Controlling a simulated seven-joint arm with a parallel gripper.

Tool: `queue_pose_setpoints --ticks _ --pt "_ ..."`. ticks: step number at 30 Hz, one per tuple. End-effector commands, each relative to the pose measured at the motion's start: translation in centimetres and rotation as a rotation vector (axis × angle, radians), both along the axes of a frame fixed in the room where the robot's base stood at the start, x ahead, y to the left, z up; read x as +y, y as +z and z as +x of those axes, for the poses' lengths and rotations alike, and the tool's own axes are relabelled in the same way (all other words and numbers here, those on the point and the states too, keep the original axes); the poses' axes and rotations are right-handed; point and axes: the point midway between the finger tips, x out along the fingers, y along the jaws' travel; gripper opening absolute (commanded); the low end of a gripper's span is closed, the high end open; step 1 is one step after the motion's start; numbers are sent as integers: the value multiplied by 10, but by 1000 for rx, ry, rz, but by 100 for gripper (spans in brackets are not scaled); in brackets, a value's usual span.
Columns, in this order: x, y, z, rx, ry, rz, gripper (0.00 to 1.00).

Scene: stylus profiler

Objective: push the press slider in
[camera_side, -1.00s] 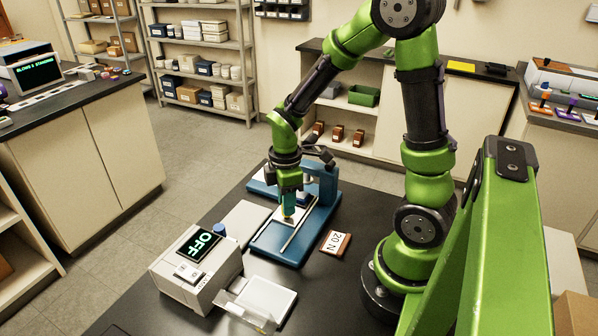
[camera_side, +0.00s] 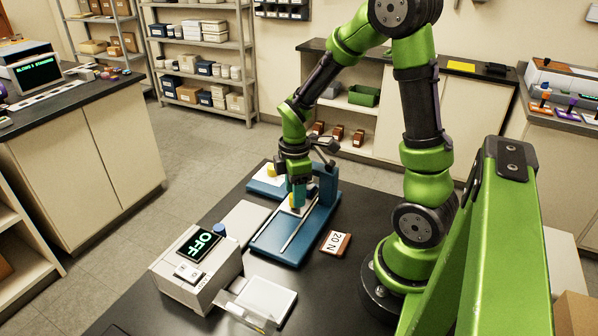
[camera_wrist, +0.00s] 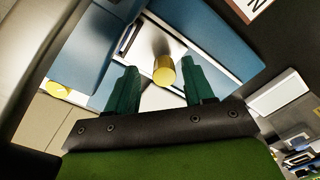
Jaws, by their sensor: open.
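The blue press (camera_side: 312,228) stands on the dark bench, with its column (camera_side: 327,183) at its back and pale rails along its base. Its pale slider plate with a yellow knob (camera_wrist: 163,71) sits on the base, close to the column. My gripper (camera_side: 297,206) points down over the slider. In the wrist view my open gripper (camera_wrist: 160,68) has the knob between its two green fingers, with visible room on both sides. In the side view the fingers hide most of the slider. I cannot tell whether a finger touches the knob.
A second blue fixture with a yellow knob (camera_side: 271,170) lies behind the press. The grey box with the OFF display (camera_side: 196,266) and a white tray (camera_side: 268,299) stand at the front. A brown "20 N" block (camera_side: 336,243) lies right of the press.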

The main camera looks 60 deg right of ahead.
Motion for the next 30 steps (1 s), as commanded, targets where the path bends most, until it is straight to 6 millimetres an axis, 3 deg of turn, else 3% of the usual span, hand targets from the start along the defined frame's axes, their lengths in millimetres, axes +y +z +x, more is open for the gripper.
queue_pose_setpoints --ticks 8,21,30 --pt "1 15 1 -4 1 1 52" --pt "0 118 1 -7 0 -1 52" --pt "0 163 0 -2 0 -1 52"
